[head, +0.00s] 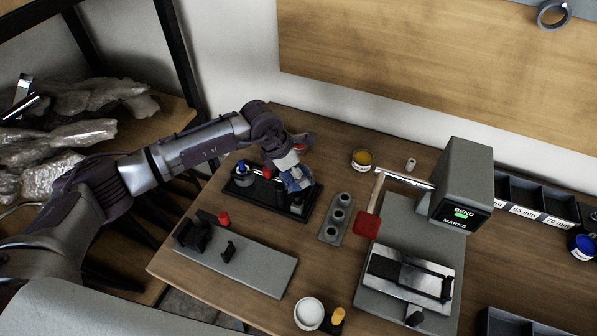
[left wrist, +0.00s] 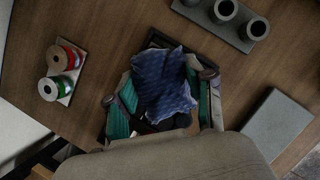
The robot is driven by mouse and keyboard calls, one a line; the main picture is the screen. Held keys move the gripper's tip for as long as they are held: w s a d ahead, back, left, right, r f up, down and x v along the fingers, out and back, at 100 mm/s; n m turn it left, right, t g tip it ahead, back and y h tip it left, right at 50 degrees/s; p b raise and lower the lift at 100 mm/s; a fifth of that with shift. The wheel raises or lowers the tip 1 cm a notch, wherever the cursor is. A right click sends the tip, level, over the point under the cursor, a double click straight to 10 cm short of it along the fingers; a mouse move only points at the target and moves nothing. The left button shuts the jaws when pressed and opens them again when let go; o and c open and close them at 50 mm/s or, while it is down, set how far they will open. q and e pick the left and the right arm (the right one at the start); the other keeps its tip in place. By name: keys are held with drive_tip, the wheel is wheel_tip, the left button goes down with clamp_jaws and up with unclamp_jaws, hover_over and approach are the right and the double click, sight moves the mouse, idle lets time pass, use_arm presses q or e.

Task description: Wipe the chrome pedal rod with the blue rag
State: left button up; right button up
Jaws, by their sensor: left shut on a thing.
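My left gripper (head: 291,178) is over the black tray (head: 267,198) on the bench and is shut on the crumpled blue rag (head: 297,181). In the left wrist view the rag (left wrist: 163,84) sits between the two fingers of the gripper (left wrist: 163,100). A thin bright rod (head: 263,174) shows along the black tray, beside the rag; its right part is hidden by the gripper and rag. I cannot tell whether the rag touches it. Another chrome rod (head: 403,179) sticks out to the left from the grey bend-marks box. My right gripper is not in view.
A grey block with holes (head: 337,220) stands right of the tray. A grey plate with black holders (head: 250,266) lies in front. A red-headed mallet (head: 367,224) lies by the bend-marks box (head: 459,184). Spools (left wrist: 60,74) stand near the gripper.

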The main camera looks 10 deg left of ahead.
use_arm(q)
wheel_tip(320, 180, up, 5)
drive_tip(key=p, duration=0.2)
drive_tip(key=shift+r+p, duration=0.15)
drive_tip(key=shift+p, duration=0.15)
drive_tip(key=shift+r+p, duration=0.5)
drive_tip(key=shift+r, duration=1.05)
